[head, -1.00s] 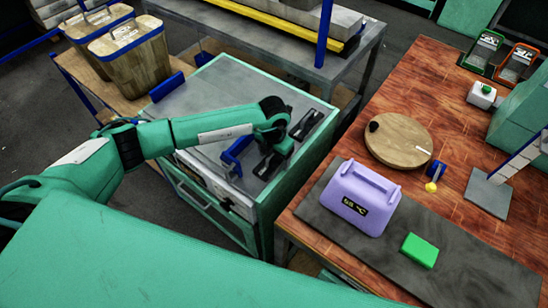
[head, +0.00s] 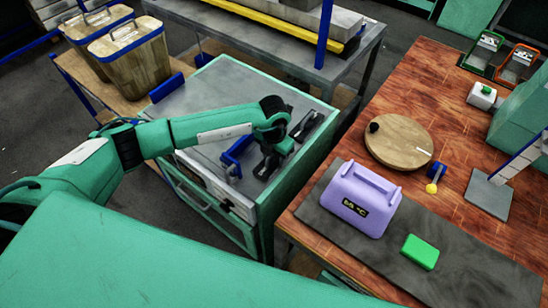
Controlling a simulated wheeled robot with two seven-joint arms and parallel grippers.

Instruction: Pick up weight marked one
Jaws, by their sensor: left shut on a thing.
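My left arm reaches in from the left over the grey top of a green cabinet (head: 205,85). My left gripper (head: 268,168) points down near the cabinet's right side. It is shut on a small dark object that the gripper mostly hides. I cannot read a mark on it, so I cannot tell if it is the weight marked one. A blue bracket (head: 234,160) stands just left of the gripper. Dark metal pieces (head: 308,126) lie on the cabinet top to the upper right of the gripper. My right gripper is not in view.
A brown table on the right holds a purple box with a display (head: 352,212), a green block (head: 420,251), a round wooden board (head: 398,141) and a metal stand (head: 488,195). Wooden bins (head: 130,58) stand at the upper left. A grey bench with a yellow bar (head: 270,24) is behind.

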